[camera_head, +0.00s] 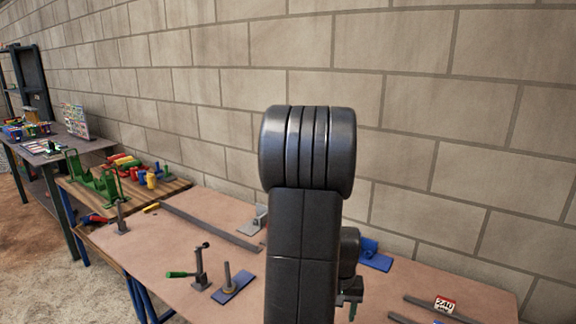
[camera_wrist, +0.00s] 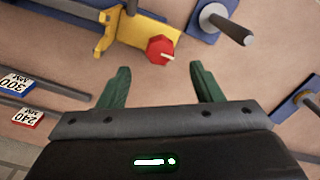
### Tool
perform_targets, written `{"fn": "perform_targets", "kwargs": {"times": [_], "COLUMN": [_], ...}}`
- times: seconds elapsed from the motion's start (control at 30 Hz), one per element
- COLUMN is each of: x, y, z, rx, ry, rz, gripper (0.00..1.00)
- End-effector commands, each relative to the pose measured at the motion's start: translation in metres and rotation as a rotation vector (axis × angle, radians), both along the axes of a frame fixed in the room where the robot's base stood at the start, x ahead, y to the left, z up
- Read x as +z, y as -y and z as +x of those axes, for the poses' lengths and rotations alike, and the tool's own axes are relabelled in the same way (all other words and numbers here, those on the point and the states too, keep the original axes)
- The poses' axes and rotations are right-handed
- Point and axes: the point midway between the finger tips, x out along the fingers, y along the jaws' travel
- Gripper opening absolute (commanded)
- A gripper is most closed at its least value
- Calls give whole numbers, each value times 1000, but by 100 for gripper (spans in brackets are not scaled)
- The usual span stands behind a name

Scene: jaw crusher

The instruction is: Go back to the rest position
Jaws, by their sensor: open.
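My gripper (camera_wrist: 160,88) shows in the wrist view with its two green fingers spread apart and nothing between them. It is above the workbench (camera_head: 175,245), with a yellow fixture (camera_wrist: 140,33) and its red hexagonal knob (camera_wrist: 160,50) just beyond the fingertips. I cannot tell the height of the fingers over the bench. In the head view my dark arm (camera_head: 305,230) stands upright in front of the bench and hides part of it.
A blue plate with a post (camera_head: 232,288), a green-handled clamp (camera_head: 198,268) and a long grey bar (camera_head: 210,227) are on the bench. A 240 label (camera_head: 445,304) lies at right. A green rack (camera_head: 95,180) stands at left. A block wall (camera_head: 450,120) runs behind.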

Motion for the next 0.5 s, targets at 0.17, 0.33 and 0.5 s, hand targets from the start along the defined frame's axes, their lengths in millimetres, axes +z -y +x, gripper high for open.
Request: {"fn": "perform_targets", "kwargs": {"times": [0.17, 0.33, 0.5], "x": [-32, -53, -60], "y": [0, 0, 0], "z": [-1, -1, -1], "rx": [0, 0, 17], "ry": [-5, -4, -1], "rz": [1, 1, 0], "gripper": [59, 59, 59]}}
